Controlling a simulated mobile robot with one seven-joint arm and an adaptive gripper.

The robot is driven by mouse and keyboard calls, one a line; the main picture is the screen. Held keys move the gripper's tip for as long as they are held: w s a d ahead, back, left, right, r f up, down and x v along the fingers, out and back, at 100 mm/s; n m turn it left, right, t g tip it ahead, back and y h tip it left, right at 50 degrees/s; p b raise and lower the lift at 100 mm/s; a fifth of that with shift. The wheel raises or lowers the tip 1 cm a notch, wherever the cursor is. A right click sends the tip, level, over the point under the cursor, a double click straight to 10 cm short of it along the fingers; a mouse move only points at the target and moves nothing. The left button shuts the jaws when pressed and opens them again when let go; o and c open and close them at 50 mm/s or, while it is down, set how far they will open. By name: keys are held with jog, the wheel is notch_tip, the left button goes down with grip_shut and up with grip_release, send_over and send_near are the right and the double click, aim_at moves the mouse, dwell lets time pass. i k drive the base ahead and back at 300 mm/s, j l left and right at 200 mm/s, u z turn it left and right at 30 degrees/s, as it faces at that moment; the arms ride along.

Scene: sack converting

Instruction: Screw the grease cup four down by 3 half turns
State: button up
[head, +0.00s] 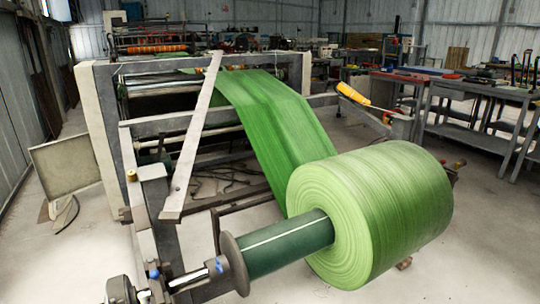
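Small brass-coloured, cup-like fittings sit on the machine frame. A third brass piece (459,163) shows just past the right end of the green roll. No number can be read on any of them, so I cannot tell which is grease cup four. Their threads and how far they are screwed down are too small to see. My gripper is not in view.
A large green roll (390,215) on a dark green core (288,247) fills the front right. A green web (275,130) runs back into the machine. A slanted bar (196,135) crosses the left side. Workbenches (470,90) stand at right; bare floor (490,240) lies before them.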

aim_at(132, 174)
jog(key=i+j+z, duration=0.1)
jog(key=j, duration=0.8)
jog(key=i+j+z, duration=0.15)
jog(key=j, duration=0.75)
jog(key=i+j+z, duration=0.1)
jog(key=j, duration=0.8)
jog(key=i+j+z, duration=0.1)
jog(key=i+j, duration=0.15)
jog(key=j, duration=0.1)
